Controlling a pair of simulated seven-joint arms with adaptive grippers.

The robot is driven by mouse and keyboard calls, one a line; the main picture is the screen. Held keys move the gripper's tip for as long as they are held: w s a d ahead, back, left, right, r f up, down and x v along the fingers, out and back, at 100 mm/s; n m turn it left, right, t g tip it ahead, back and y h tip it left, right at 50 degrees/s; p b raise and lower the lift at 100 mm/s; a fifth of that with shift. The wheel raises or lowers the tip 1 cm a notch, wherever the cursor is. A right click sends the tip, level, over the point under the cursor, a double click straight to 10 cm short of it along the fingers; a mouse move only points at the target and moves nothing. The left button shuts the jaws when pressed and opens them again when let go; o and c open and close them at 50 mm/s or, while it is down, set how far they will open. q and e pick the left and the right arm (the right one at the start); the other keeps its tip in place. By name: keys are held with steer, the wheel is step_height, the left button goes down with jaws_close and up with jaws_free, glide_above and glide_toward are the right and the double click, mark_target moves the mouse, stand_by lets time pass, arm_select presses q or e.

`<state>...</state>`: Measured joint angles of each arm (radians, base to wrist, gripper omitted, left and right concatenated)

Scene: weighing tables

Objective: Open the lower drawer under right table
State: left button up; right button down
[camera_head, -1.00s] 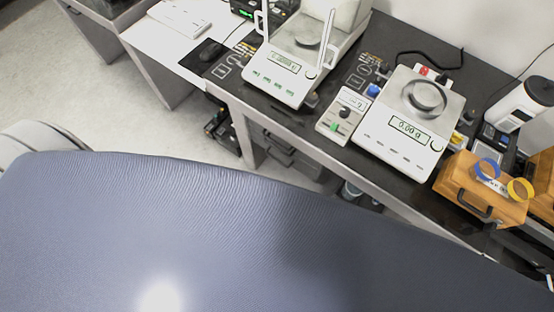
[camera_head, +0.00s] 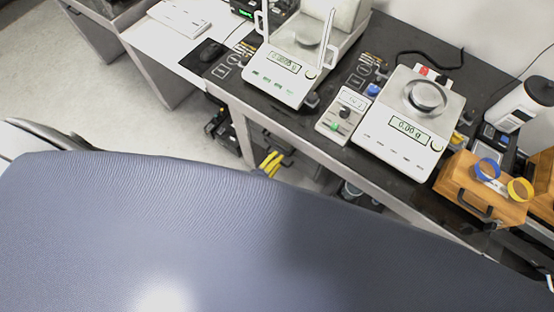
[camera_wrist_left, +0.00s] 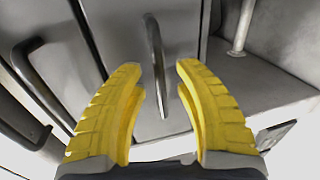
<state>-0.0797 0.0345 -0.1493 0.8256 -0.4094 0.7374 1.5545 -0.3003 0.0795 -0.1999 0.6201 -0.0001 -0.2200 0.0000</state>
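The right table (camera_head: 290,118) has grey drawer fronts (camera_head: 259,138) below its top, mostly hidden in the head view by a large blue-grey surface. My left gripper (camera_head: 270,163) shows only its yellow fingertips there, at the drawers. In the left wrist view the left gripper (camera_wrist_left: 160,78) is open, with a dark bar handle (camera_wrist_left: 156,65) on a grey drawer front (camera_wrist_left: 182,22) in the gap between its fingertips. Contact is not clear. A second handle (camera_wrist_left: 38,85) is on the front to the left. No drawer looks pulled out. My right gripper is not in view.
The blue-grey surface (camera_head: 150,220) fills the foreground. Two balances (camera_head: 300,55) (camera_head: 412,115), a small control box (camera_head: 343,115) and a wooden box (camera_head: 480,190) stand on the table. In the wrist view a metal post (camera_wrist_left: 242,28) and a grey ledge (camera_wrist_left: 260,85) lie right of the drawers.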

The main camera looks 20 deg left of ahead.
arm_select(q)
steer(key=shift+o, duration=0.2)
steer(key=shift+w, duration=0.15)
jaws_close()
stand_by(0.3)
